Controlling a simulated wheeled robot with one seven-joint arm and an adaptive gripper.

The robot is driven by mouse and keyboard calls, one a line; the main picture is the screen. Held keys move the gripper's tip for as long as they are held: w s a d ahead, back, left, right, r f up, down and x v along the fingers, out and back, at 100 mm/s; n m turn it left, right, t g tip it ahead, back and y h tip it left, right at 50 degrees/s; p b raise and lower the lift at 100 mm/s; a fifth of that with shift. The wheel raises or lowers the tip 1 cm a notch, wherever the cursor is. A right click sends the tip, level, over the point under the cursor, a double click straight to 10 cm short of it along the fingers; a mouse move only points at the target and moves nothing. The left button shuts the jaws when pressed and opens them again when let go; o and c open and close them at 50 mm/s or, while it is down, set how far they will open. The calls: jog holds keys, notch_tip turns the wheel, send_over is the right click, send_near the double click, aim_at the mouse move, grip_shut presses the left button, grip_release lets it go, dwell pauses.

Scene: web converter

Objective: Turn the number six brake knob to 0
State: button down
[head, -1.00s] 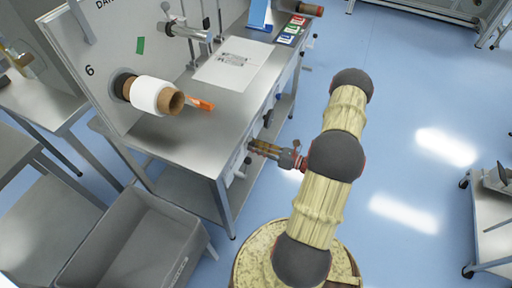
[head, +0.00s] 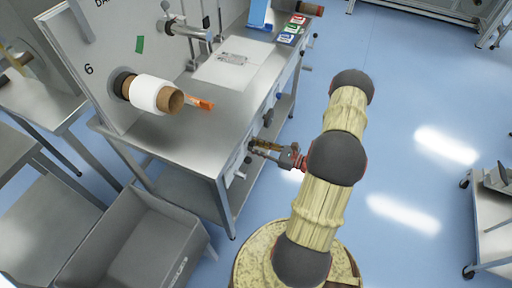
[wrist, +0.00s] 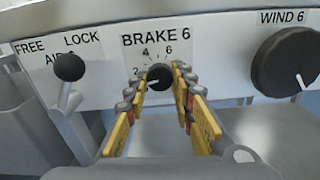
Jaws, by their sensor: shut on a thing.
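The brake knob (wrist: 159,73) is a small black dial under the label BRAKE 6 (wrist: 157,39) in the wrist view. Scale numbers 2, 4 and 6 show around its upper left and top; the rest of the scale is hidden by my fingers. A light pointer mark appears on the knob's lower left, but it is too small to read surely. My gripper (wrist: 158,84) is shut on the knob, with one yellow finger on each side. In the head view my gripper (head: 254,147) reaches the front panel of the table, and the knob is hidden there.
The FREE/LOCK lever (wrist: 68,68) is left of the knob, and the large WIND 6 knob (wrist: 287,60) is right. In the head view a white roll (head: 146,93) hangs above the steel table (head: 165,140). A grey bin (head: 150,245) stands at lower left.

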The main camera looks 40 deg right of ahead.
jog(key=n+b, duration=0.1)
jog(key=n, duration=0.5)
jog(key=shift+d+n+b, duration=0.1)
jog(key=shift+n+b, duration=0.2)
dwell(0.4)
jog(key=c, duration=1.6)
grip_release()
jog(key=shift+o, duration=0.5)
jog(key=shift+d, duration=0.1)
jog(key=v, duration=1.1)
jog(key=shift+s, duration=0.45)
